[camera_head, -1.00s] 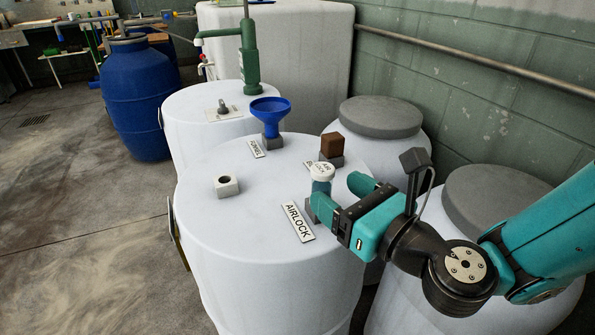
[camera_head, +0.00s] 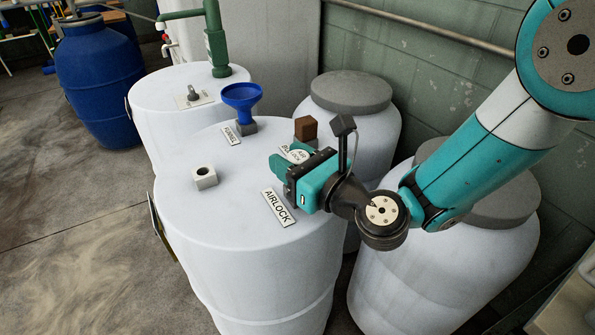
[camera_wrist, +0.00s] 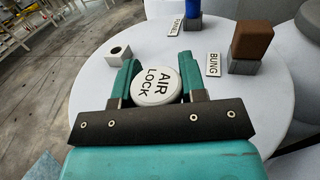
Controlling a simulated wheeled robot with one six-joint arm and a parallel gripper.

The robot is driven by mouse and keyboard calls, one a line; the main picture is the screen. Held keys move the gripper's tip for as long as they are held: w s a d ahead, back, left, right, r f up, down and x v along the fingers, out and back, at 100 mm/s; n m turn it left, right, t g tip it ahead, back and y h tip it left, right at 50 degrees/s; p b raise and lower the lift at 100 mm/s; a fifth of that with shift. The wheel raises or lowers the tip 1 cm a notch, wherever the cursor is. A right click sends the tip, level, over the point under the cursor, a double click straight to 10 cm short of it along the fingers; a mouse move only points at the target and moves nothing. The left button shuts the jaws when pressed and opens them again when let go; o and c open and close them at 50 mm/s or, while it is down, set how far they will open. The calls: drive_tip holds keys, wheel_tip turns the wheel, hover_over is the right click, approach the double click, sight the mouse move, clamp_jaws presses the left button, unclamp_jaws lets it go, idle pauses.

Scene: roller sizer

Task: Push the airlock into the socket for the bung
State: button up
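The airlock (camera_head: 297,154) has a round white cap reading "AIR LOCK". The cap also shows in the wrist view (camera_wrist: 156,87). My gripper (camera_head: 287,163) has one finger on each side of it, seemingly shut on it; the contact below the cap is hidden. Its fingers also show in the wrist view (camera_wrist: 159,78). A brown block (camera_head: 305,128) sits on a grey socket block (camera_wrist: 243,67) beside the BUNG label (camera_wrist: 213,64). The airlock's lower end is hidden by my gripper.
An open, empty grey socket block (camera_head: 204,178) stands on the left of the white drum lid (camera_head: 225,215). The AIRLOCK label (camera_head: 278,207) lies near my gripper. A blue funnel (camera_head: 241,97) stands behind. Grey-lidded drums (camera_head: 351,91) stand at the right.

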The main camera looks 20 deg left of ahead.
drive_tip(key=shift+c, duration=0.8)
wheel_tip(320, 180, up, 20)
drive_tip(key=p, duration=1)
drive_tip(key=shift+d, duration=0.1)
